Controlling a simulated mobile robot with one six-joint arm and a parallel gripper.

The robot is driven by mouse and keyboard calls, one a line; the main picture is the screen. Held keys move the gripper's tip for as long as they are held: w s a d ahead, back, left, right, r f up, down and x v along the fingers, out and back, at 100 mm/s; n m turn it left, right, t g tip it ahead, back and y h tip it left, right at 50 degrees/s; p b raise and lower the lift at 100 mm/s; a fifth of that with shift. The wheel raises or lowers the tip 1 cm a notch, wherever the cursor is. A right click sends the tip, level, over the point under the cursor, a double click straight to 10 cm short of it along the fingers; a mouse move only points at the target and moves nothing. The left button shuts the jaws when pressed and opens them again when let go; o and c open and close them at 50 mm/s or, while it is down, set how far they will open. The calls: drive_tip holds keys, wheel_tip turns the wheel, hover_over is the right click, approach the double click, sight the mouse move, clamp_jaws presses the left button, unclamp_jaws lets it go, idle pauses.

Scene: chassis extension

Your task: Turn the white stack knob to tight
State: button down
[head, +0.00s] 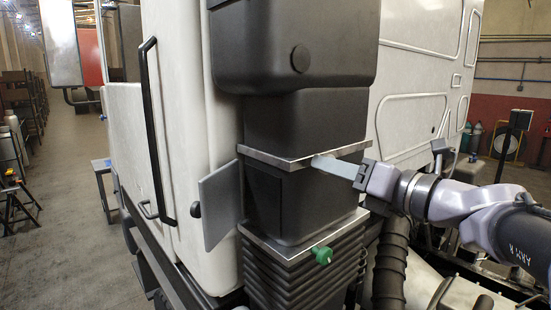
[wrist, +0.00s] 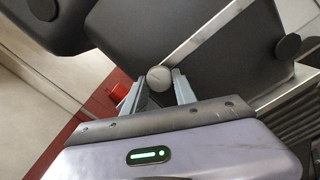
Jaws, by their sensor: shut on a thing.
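The white stack knob (wrist: 159,77) shows in the wrist view as a pale round cap with a line across its face. It sits between the two grey fingers of my gripper (wrist: 157,91), which is shut on it. In the head view my gripper (head: 337,166) reaches in from the right to the metal flange on the dark stack (head: 298,205). The knob is mostly hidden behind the fingers there, and its turn angle cannot be read clearly.
A green knob (head: 322,255) sticks out of the lower flange below my gripper. A grey hinged panel (head: 221,205) stands out left of the stack. A black corrugated hose (head: 390,268) runs below my arm. A red part (wrist: 119,92) shows beside the left finger.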

idle(0.4)
drive_tip(key=c, duration=1)
unclamp_jaws()
drive_tip(key=shift+c, duration=0.2)
drive_tip(key=shift+d, duration=0.1)
